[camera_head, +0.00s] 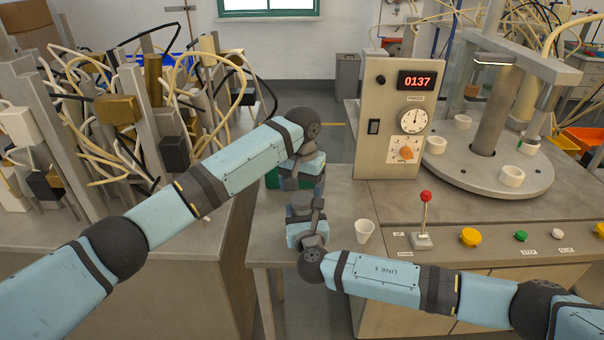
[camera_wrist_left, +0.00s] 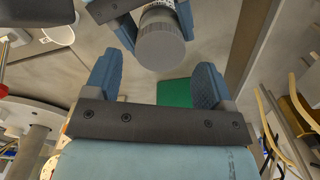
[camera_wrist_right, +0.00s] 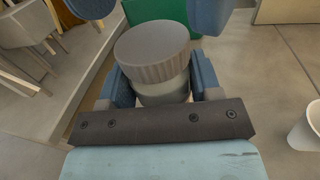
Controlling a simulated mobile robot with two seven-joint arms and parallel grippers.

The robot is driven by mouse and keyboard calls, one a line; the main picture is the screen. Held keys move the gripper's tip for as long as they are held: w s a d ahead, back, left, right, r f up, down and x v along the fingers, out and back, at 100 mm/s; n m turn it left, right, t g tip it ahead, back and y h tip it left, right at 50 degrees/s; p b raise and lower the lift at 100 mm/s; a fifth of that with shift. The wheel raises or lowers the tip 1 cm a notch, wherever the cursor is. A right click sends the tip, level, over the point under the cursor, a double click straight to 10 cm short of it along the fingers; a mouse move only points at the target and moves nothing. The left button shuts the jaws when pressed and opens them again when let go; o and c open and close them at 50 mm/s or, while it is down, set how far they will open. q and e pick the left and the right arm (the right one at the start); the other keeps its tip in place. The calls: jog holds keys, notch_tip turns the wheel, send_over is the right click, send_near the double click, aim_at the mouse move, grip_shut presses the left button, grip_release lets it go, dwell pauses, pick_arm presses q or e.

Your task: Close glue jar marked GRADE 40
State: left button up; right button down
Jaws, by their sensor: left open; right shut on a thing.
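A jar (camera_wrist_right: 165,92) with a ribbed grey lid (camera_wrist_right: 152,48) stands between the fingers of my right gripper (camera_wrist_right: 163,90), which is shut on its body. The lid sits on top of the jar; I cannot tell how tightly. No grade marking is readable. The lid also shows in the left wrist view (camera_wrist_left: 160,45), beyond the fingertips of my left gripper (camera_wrist_left: 155,80), which is open and empty. In the head view my left gripper (camera_head: 303,182) is just behind my right gripper (camera_head: 305,208), and the jar is hidden by them.
A green object (camera_wrist_right: 160,12) lies beyond the jar. A white cup (camera_head: 364,231) stands right of my right gripper, near a red-knobbed lever (camera_head: 425,210). A control box (camera_head: 390,120) and round turntable (camera_head: 480,165) stand at right. Cables and posts (camera_head: 150,110) crowd the left bench.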

aim_at(302, 198)
pick_arm(q)
jog(key=shift+f, duration=1.55)
jog(key=c, duration=0.9)
jog(key=shift+c, duration=0.2)
jog(key=o, duration=1.1)
jog(key=shift+r, duration=0.1)
notch_tip(302, 198, up, 12)
